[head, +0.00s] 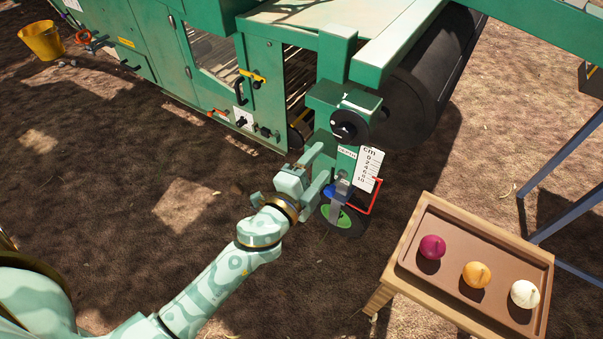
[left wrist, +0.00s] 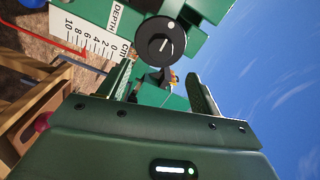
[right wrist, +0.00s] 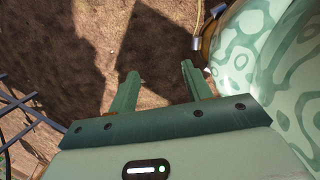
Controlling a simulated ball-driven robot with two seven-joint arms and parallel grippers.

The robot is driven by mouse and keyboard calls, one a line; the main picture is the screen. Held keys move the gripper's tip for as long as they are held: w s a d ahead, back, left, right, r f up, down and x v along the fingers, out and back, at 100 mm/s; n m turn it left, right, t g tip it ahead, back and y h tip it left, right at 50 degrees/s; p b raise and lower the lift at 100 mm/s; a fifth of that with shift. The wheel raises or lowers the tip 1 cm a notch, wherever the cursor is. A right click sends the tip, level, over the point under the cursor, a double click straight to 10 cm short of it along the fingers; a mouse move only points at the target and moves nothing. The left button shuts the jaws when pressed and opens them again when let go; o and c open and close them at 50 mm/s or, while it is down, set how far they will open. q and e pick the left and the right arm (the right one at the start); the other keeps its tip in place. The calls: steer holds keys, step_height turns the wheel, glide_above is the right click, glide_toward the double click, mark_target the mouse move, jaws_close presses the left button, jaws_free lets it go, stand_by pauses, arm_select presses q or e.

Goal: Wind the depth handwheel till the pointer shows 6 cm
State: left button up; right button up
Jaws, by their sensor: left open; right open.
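The depth handwheel is a black round knob (head: 348,126) with a white mark, on the green post; it also shows in the left wrist view (left wrist: 160,40), ahead of the fingers. The white cm scale (head: 369,168) hangs below it, also in the left wrist view (left wrist: 88,34). A red pointer (head: 375,197) reaches the scale's edge, seemingly around 8; the exact reading is too small to tell. My left gripper (head: 321,163) is open and empty, just below and left of the handwheel, apart from it. My right gripper (right wrist: 157,82) is open and empty over bare ground.
A wooden stand with a brown tray (head: 425,224) holds a purple, an orange and a white onion at the lower right. The green machine (head: 170,50) and its black roller (head: 420,80) fill the back. A yellow bucket (head: 41,41) stands far left.

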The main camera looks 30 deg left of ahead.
arm_select(q)
steer(key=s+b, duration=0.1)
steer(key=s, duration=0.5)
steer(key=shift+s, duration=0.35)
arm_select(e)
steer(key=shift+t, duration=0.3)
steer(key=shift+w+d+r, duration=0.1)
steer(key=shift+w+r, duration=1.55)
steer(key=shift+r, duration=0.05)
arm_select(q)
steer(key=shift+a, duration=0.1)
